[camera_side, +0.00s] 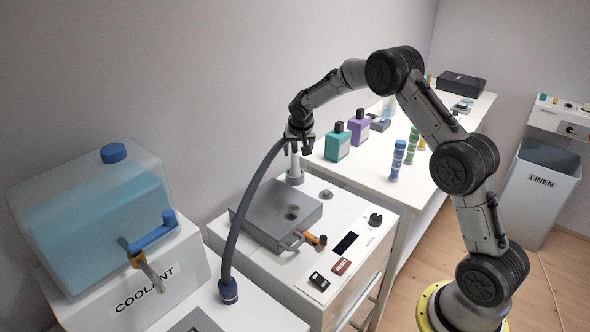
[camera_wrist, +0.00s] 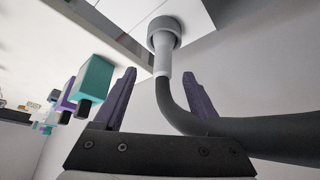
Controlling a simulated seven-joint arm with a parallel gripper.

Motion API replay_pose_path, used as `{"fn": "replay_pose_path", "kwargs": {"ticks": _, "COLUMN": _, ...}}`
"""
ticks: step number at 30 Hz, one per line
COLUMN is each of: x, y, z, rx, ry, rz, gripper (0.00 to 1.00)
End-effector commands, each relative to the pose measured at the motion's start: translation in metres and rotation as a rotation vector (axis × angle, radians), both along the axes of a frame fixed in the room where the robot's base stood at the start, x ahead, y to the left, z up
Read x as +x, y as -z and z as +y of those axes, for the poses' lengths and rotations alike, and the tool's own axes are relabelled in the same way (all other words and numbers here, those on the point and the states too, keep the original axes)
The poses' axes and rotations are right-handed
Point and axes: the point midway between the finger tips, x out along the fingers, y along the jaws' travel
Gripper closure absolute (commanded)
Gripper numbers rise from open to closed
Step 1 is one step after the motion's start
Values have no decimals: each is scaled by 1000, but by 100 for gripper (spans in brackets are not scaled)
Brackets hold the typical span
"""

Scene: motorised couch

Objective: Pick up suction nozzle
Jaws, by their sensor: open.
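The suction nozzle (camera_side: 295,161) is a pale upright tube standing in a grey round holder (camera_side: 295,178) at the back of the white cabinet. A dark hose (camera_side: 243,205) arcs from its top down to a blue fitting (camera_side: 228,290). My gripper (camera_side: 300,148) is at the top of the nozzle, pointing down. In the wrist view, my gripper (camera_wrist: 163,75) is open, with one dark finger on each side of the nozzle (camera_wrist: 162,61) and hose (camera_wrist: 172,103). Gaps show on both sides in that picture; I cannot tell the depth between fingers and nozzle.
A grey lidded box (camera_side: 270,212) sits on the cabinet just in front of the holder. A coolant tank (camera_side: 95,220) stands at left. A teal bottle (camera_side: 338,147), a purple bottle (camera_side: 359,128) and coloured vials (camera_side: 397,160) stand on the counter to the right.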

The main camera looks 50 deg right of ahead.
Motion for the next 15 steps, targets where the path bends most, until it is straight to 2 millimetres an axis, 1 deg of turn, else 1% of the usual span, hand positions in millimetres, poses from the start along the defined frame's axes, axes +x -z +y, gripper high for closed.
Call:
{"fn": "replay_pose_path", "kwargs": {"ticks": 1, "x": 3, "y": 9, "z": -4, "rx": 1, "ry": 0, "rz": 2, "gripper": 26}}
{"fn": "replay_pose_path", "kwargs": {"ticks": 4, "x": 9, "y": 22, "z": -9, "rx": 0, "ry": -1, "rz": 0, "gripper": 26}}
{"fn": "replay_pose_path", "kwargs": {"ticks": 7, "x": 13, "y": 30, "z": -12, "rx": 0, "ry": -1, "rz": -1, "gripper": 26}}
{"fn": "replay_pose_path", "kwargs": {"ticks": 11, "x": 15, "y": 35, "z": -14, "rx": 0, "ry": -1, "rz": -3, "gripper": 26}}
{"fn": "replay_pose_path", "kwargs": {"ticks": 14, "x": 19, "y": 44, "z": -16, "rx": 1, "ry": 0, "rz": -1, "gripper": 26}}
{"fn": "replay_pose_path", "kwargs": {"ticks": 15, "x": 21, "y": 50, "z": -17, "rx": 1, "ry": 0, "rz": 1, "gripper": 26}}
